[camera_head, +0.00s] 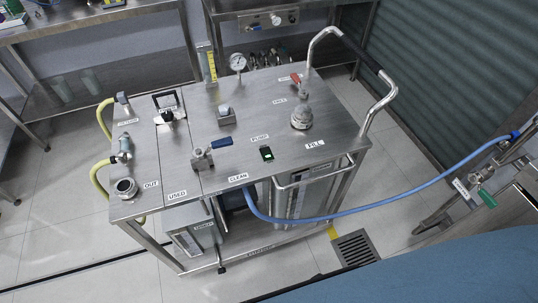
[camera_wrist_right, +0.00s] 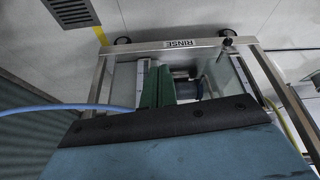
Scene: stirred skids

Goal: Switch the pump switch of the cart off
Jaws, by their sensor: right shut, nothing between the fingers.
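The cart (camera_head: 215,130) is a steel frame with a flat metal top in the middle of the head view. My right gripper (camera_wrist_right: 160,67) shows in the right wrist view as two green fingers together, shut and empty. It points toward the cart's lower frame, marked RINSE; the switch is not visible there. Neither gripper's fingers show in the head view.
A blue-handled valve (camera_head: 205,154) sits left of the switch and a round cap (camera_head: 302,117) behind it. A bent push handle (camera_head: 388,90) rises at the cart's right. A blue hose (camera_head: 400,199) crosses to the right. A floor drain (camera_head: 355,249) lies in front.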

